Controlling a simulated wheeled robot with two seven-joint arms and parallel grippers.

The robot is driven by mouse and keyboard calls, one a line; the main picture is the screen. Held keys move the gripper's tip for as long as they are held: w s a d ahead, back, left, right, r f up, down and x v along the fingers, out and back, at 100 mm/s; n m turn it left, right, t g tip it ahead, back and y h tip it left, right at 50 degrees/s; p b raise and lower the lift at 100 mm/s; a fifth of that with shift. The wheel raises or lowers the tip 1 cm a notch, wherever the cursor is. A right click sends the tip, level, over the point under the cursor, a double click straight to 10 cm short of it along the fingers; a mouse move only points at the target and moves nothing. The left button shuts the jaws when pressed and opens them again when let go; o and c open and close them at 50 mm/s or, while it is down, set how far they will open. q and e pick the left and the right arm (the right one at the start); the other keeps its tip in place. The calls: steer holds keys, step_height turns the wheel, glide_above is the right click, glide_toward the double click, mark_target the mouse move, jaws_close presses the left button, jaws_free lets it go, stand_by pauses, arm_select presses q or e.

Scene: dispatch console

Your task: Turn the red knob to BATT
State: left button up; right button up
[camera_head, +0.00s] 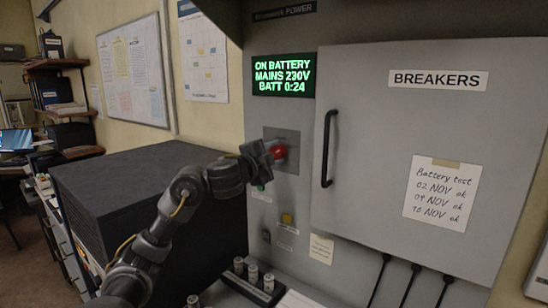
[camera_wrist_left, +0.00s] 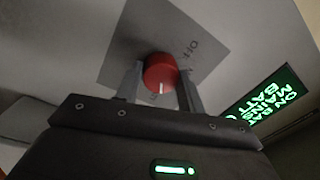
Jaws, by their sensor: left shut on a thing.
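The red knob (camera_head: 279,151) sits on a grey square plate (camera_head: 287,135) on the cabinet front, below the display. My left gripper (camera_head: 270,152) is at the knob, its arm coming in from the left. In the left wrist view the knob (camera_wrist_left: 161,73) is between the two fingers of my left gripper (camera_wrist_left: 160,85), which are shut on it. A white pointer line shows on the knob's face. The plate's lettering is partly hidden by the gripper and too small to read fully. The green display (camera_head: 284,75) reads ON BATTERY, MAINS 230V, BATT 0:24. My right gripper is out of view.
The BREAKERS door (camera_head: 440,150) with a black handle (camera_head: 328,148) is right of the knob. A green button (camera_head: 260,187) and a yellow button (camera_head: 287,219) are below. A large black box (camera_head: 130,200) stands left, under my arm. Small cylinders (camera_head: 252,274) stand low in front.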

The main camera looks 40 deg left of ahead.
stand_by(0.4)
arm_select(q)
steer(key=o, duration=1)
steer(key=shift+s+d+f+b, duration=0.1)
steer(key=shift+s+d+b, duration=0.25)
steer(key=shift+s, duration=1.4)
steer(key=shift+s+d+f+b, duration=0.1)
steer(key=shift+s+b, duration=0.3)
steer(key=shift+s, duration=1.4)
steer(key=shift+s+d+f+b, duration=0.1)
steer(key=shift+s+d+b, duration=0.25)
steer(key=shift+s, duration=1.4)
steer(key=shift+a, duration=0.1)
